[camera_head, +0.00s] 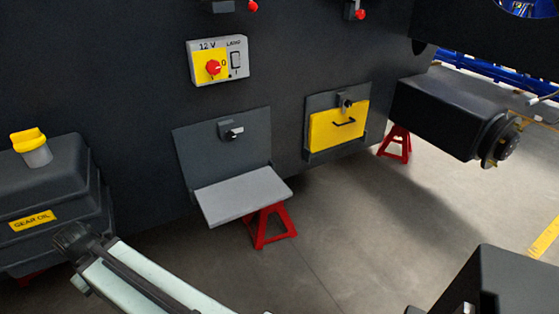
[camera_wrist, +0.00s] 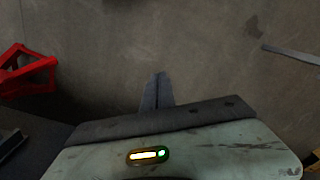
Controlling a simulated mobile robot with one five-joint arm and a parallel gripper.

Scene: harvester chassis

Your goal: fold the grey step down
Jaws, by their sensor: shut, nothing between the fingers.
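The grey step (camera_head: 243,194) sticks out from the foot of its dark grey back plate (camera_head: 222,155) on the chassis side, its light top lying roughly flat. The step cannot be made out in the wrist view. In the head view only part of my arm shows at lower left; the fingers are out of sight.
A red stand (camera_head: 270,226) stands below the step; a red stand also shows in the wrist view (camera_wrist: 28,72). A yellow hatch (camera_head: 337,132) is right of the step, a switch box (camera_head: 218,60) above. A gear oil tank (camera_head: 48,200) is at left. Floor in front is clear.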

